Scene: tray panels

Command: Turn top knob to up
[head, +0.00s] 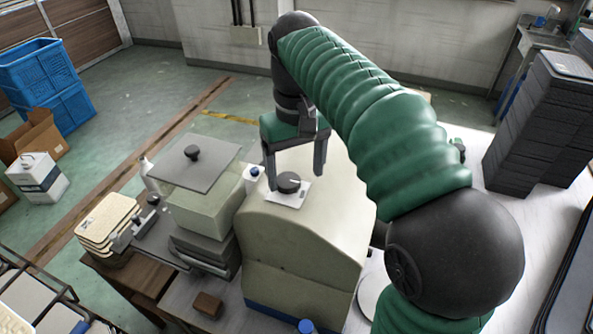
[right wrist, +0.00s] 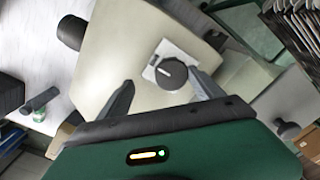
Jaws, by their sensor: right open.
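The top knob (head: 288,182) is a round black dial on a small white plate on top of a cream, slope-sided housing (head: 300,232). In the right wrist view the knob (right wrist: 173,75) shows a short pale mark on its face; I cannot tell which setting it points to. My right gripper (head: 296,166) is open above the knob, its two fingers spread. In the right wrist view the fingers (right wrist: 163,90) stand either side of the knob, apart from it. A second black knob (right wrist: 71,32) sticks out from the housing's side. My left gripper is not in view.
Stacked cream trays (head: 107,220) lie farther left. A small brown block (head: 207,304) lies in front. Dark stacked trays (head: 540,120) stand at the right.

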